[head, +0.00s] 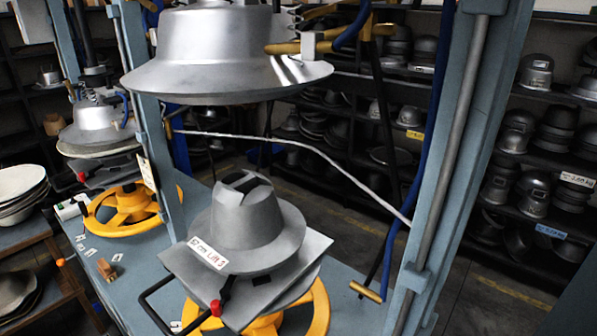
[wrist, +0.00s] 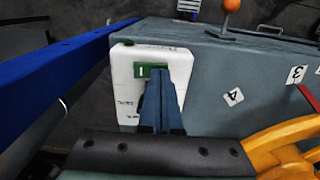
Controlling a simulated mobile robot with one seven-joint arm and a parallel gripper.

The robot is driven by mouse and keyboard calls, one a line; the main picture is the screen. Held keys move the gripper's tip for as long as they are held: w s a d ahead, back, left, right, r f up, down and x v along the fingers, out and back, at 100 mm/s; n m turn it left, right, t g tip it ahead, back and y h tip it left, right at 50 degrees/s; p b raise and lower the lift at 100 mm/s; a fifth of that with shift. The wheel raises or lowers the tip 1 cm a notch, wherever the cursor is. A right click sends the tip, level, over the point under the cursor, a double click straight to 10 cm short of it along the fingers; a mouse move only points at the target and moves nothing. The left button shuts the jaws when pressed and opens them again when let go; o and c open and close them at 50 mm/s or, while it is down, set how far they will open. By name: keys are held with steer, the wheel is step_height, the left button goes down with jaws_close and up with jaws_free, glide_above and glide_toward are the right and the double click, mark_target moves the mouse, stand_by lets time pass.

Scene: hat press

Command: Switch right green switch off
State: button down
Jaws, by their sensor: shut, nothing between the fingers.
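A white switch box (wrist: 124,85) is fixed to the end of the grey-blue bench in the wrist view. On its front is a green switch (wrist: 143,71) with a white "I" mark on its left part. The right part is partly hidden by my gripper (wrist: 163,78). Its shut, empty fingers point at the box, with the tips over the right part of the switch. I cannot tell whether the tips touch it. In the head view, a small white box (head: 69,208) with green on it is at the left bench edge. My gripper does not show there.
A blue beam (wrist: 55,85) runs along the left of the wrist view. A yellow wheel (wrist: 290,147) is close at lower right, and an orange knob (wrist: 231,5) stands above. In the head view, a press holds a grey hat form (head: 245,220) between blue-grey columns.

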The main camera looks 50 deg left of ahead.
step_height(320, 180, up, 7)
steer(key=p, duration=0.6)
steer(key=shift+f+p, duration=0.15)
steer(key=shift+p, duration=0.25)
